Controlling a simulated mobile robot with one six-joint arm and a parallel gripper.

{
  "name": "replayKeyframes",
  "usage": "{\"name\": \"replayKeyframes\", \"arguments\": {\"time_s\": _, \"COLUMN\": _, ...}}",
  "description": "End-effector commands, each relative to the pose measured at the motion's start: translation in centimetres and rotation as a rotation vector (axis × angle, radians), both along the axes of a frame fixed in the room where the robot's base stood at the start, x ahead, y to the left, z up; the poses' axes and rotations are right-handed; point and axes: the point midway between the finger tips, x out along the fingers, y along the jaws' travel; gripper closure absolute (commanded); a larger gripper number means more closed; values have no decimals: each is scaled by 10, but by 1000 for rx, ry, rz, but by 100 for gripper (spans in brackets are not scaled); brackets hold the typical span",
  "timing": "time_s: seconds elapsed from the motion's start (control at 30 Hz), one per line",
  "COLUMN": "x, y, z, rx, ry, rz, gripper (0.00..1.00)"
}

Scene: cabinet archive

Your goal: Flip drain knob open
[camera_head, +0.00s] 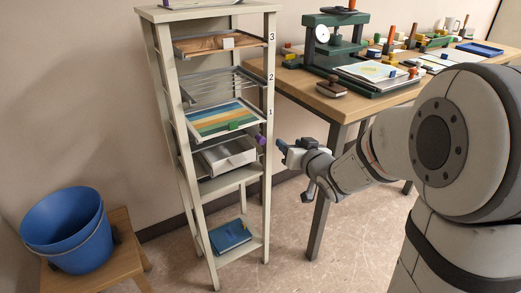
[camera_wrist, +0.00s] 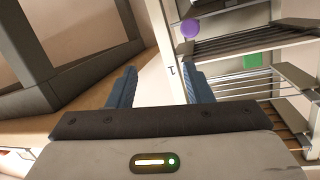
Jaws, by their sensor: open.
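A purple knob (camera_head: 261,140) sticks out at the right front of the cabinet rack, just below the label 1. It also shows in the wrist view (camera_wrist: 189,28) as a round purple blob beyond the right finger. A green handle (camera_head: 236,124) is on the front of the striped tray, and a green part shows in the wrist view (camera_wrist: 252,61). I cannot tell from looks alone which part is the drain knob. My gripper (camera_head: 290,152) is just right of the purple knob, apart from it. In the wrist view its blue fingers (camera_wrist: 159,75) are spread with nothing between them.
The rack (camera_head: 268,190) holds a striped tray (camera_head: 222,118), wire shelf, white drawer (camera_head: 228,156) and blue book (camera_head: 229,235). A blue bucket (camera_head: 68,228) stands on a stool at left. The wooden workbench (camera_head: 300,86) with a green press (camera_head: 335,45) lies behind my arm.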

Motion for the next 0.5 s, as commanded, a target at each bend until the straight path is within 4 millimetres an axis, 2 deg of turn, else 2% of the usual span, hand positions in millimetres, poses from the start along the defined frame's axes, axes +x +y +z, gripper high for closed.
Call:
{"name": "replayKeyframes", "arguments": {"time_s": 0.03, "x": 4, "y": 11, "z": -24, "rx": 41, "ry": -32, "rz": 41, "gripper": 54}}
{"name": "replayKeyframes", "arguments": {"time_s": 0.1, "x": 5, "y": 23, "z": -32, "rx": 93, "ry": -73, "rz": 91, "gripper": 54}}
{"name": "replayKeyframes", "arguments": {"time_s": 0.33, "x": 7, "y": 42, "z": -38, "rx": 180, "ry": -130, "rz": 174, "gripper": 54}}
{"name": "replayKeyframes", "arguments": {"time_s": 0.5, "x": 25, "y": 55, "z": -37, "rx": 185, "ry": -132, "rz": 179, "gripper": 54}}
